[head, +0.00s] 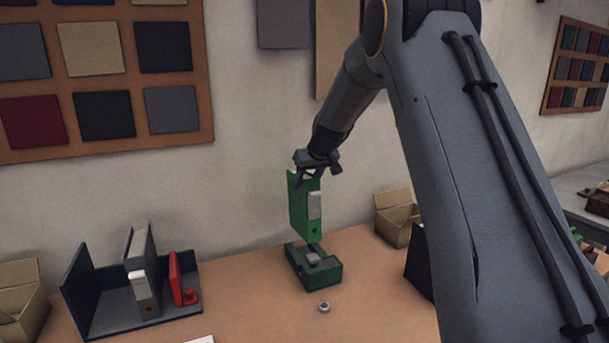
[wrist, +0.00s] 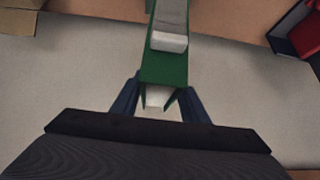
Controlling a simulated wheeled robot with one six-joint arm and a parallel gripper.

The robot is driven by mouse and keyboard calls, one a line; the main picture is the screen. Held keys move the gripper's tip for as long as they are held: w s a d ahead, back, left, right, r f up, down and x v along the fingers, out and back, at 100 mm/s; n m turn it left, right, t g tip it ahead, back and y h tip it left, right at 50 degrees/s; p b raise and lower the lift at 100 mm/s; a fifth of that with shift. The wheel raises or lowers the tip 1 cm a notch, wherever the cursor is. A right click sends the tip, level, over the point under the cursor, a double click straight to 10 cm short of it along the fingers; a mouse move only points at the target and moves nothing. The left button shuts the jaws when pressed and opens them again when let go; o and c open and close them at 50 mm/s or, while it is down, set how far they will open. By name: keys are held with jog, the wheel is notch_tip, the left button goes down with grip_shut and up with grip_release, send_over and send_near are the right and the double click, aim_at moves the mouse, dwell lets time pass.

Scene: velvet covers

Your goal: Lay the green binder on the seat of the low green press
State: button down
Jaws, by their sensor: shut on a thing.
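The green binder (head: 303,212) is upright in my gripper (head: 308,176), with a pale label on its spine. My gripper is shut on its top end. The low green press (head: 315,272) stands on the table below, with a grey piece on its top. In the head view the binder's lower end is just above or at the press; I cannot tell whether they touch. In the wrist view the binder (wrist: 165,68) runs away from between my two fingers (wrist: 158,98). The press's seat is mostly hidden there.
A dark open holder (head: 92,300) with a grey binder (head: 141,270) and a red item (head: 182,278) stands at left on the table (head: 250,285). A small grey ring (head: 324,307) lies in front of the press. Cardboard boxes (head: 395,215) (head: 20,300) stand at both sides.

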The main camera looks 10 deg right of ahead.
aim_at(313, 190)
jog(key=shift+f+b, duration=3.15)
jog(key=shift+f, duration=1.05)
jog(key=c, duration=1)
grip_release()
jog(key=shift+s, duration=0.1)
jog(key=shift+b+v, duration=1)
jog(key=shift+v, duration=2.85)
